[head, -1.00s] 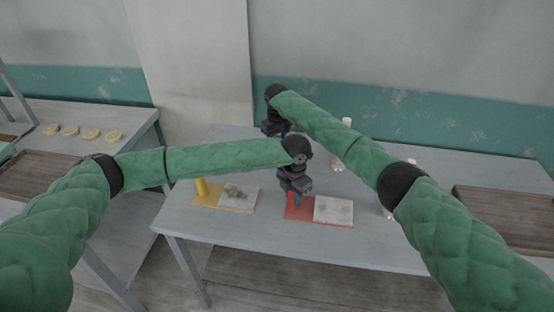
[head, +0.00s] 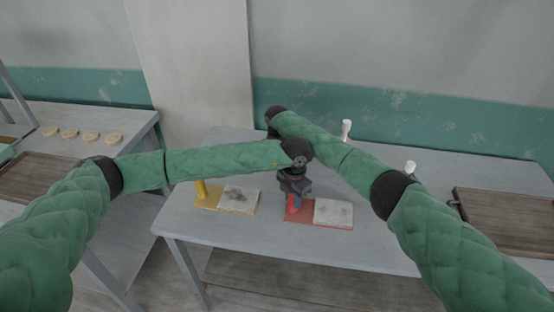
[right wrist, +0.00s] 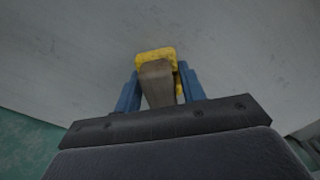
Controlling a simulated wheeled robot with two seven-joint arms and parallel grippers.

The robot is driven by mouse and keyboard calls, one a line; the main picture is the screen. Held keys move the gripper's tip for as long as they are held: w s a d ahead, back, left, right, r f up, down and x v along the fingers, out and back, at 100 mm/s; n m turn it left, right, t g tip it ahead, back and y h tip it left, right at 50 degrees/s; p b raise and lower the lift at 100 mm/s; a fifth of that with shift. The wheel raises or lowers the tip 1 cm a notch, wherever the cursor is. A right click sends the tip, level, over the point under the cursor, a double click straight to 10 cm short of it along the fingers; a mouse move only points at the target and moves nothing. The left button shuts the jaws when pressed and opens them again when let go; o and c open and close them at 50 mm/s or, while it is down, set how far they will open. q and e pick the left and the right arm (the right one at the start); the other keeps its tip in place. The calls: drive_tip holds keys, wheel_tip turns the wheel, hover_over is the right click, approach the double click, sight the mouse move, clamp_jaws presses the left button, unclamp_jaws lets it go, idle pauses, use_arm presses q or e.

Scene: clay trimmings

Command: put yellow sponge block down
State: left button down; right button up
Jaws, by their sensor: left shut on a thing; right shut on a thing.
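In the right wrist view my right gripper (right wrist: 158,92) is shut on the yellow sponge block (right wrist: 155,55), which shows a yellow edge and a brown face between the blue fingers. The grey tabletop lies beyond it; I cannot tell whether the block touches it. In the head view this gripper and block are hidden behind my left arm. My left gripper (head: 297,203) is shut on a red piece (head: 291,204) at the left side of the red mat (head: 318,225).
A pale slab (head: 333,211) lies on the red mat. A yellow mat (head: 208,203) bears another slab (head: 238,199) and an upright yellow piece (head: 201,188). White-topped things (head: 346,128) (head: 410,167) stand behind my right arm. A brown tray (head: 505,222) is at the right. My arms cross closely.

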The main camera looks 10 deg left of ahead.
drive_tip(key=o, duration=0.9)
drive_tip(key=shift+o, duration=0.2)
wheel_tip(320, 180, up, 12)
drive_tip(key=shift+r, duration=0.1)
drive_tip(key=shift+o, duration=0.5)
drive_tip(key=shift+d+r, duration=0.1)
drive_tip(key=shift+r, duration=0.15)
drive_tip(key=shift+f, duration=6)
